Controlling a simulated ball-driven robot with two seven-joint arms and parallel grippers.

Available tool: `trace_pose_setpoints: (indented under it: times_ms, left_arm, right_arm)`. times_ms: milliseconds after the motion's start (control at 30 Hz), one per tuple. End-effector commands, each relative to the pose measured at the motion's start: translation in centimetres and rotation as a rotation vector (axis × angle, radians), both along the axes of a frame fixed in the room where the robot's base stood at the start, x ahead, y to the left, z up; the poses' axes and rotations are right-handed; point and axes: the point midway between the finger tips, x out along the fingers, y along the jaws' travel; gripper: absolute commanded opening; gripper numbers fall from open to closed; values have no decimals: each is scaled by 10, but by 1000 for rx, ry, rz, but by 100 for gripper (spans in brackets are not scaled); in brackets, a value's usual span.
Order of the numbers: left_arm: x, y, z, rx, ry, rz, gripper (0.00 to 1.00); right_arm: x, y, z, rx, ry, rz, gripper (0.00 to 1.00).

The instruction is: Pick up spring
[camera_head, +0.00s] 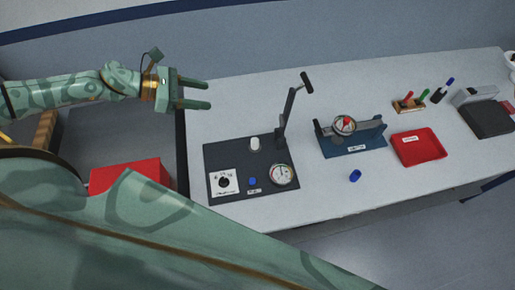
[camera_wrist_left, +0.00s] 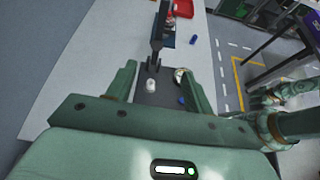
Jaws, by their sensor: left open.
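A small blue piece (camera_head: 355,175), which I take to be the spring, lies on the white table in front of the blue fixture; its coils are too small to make out. It also shows in the left wrist view (camera_wrist_left: 193,39), beyond my fingers. My left gripper (camera_head: 209,94) is open and empty, above the table's left end and well left of the blue piece. Its two fingers also frame the dark panel in the left wrist view (camera_wrist_left: 160,75). Part of my right arm shows at the right of the wrist view; its jaws are not clear.
A dark panel (camera_head: 233,188) carries a dial, a gauge, a white cap (camera_head: 254,143) and an upright lever (camera_head: 289,105). A blue fixture (camera_head: 352,146) with a gauge and a red tray (camera_head: 418,153) stand further right. Clear tabletop surrounds the blue piece.

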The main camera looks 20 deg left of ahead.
Motion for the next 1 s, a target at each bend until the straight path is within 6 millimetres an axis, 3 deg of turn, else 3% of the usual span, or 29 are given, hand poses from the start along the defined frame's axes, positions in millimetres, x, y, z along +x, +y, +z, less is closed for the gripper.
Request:
trace_pose_setpoints:
  times_ms: [33,200,400,500,767,1000]
  left_arm:
    - [0,0,-30,-1,4,0,52]
    - [0,0,-94,-1,18,0,52]
    - [1,0,-162,-2,39,0,52]
    - [1,0,-185,-2,47,0,52]
    - [4,-3,-205,-3,53,0,52]
    - [29,-35,-223,-6,47,-1,52]
  right_arm:
    - [4,0,-28,0,-4,0,36]
    - [9,1,-87,2,-9,-1,36]
    - [-4,1,-147,1,18,0,36]
    - [-9,1,-167,2,29,0,36]
    - [-13,1,-184,2,39,0,36]
    - [-15,1,-189,1,43,0,36]
